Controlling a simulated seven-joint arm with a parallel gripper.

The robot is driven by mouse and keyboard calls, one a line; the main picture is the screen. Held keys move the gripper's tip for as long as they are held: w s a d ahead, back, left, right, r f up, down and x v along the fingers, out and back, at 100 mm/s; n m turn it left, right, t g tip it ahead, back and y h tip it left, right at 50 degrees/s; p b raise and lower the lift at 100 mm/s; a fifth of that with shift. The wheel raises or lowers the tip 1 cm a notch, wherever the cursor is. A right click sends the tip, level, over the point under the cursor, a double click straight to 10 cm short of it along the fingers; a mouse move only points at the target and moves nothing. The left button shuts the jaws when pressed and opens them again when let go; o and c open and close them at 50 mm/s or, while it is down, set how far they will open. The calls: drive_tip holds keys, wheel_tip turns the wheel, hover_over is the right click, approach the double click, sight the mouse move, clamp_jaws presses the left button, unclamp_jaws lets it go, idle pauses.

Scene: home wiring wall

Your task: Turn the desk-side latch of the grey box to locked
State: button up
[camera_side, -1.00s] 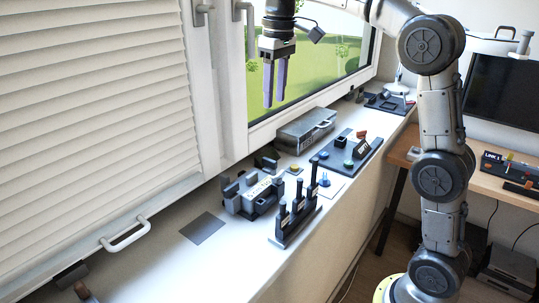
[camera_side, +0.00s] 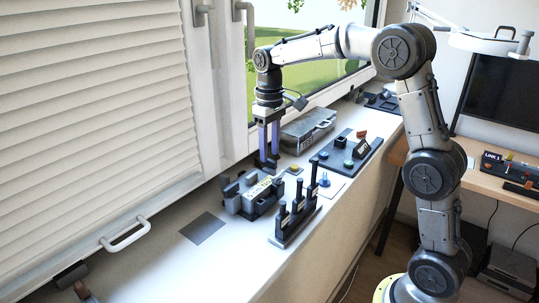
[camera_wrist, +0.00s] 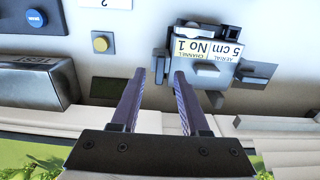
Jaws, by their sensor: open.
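The grey box (camera_side: 257,192) with a yellow-and-white label stands on the window sill. It also shows in the wrist view (camera_wrist: 205,72), with dark blocks on its sides. A dark latch-like part (camera_wrist: 160,66) projects from its left side in the wrist view, the end towards the desk in the side view. I cannot tell whether it is locked. My gripper (camera_side: 267,164) points down, open and empty, just beyond that end. In the wrist view its fingertips (camera_wrist: 158,73) lie either side of the dark part; contact cannot be told.
A dark metal case (camera_side: 307,128) with a handle stands behind my gripper by the window. A yellow button (camera_side: 295,169) and a panel with coloured buttons (camera_side: 349,154) are to the right. A black rack of upright levers (camera_side: 296,218) stands in front. A grey plate (camera_side: 203,228) lies left.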

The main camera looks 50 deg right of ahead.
sight(269, 163)
drive_tip(key=shift+f, duration=1.05)
clamp_jaws()
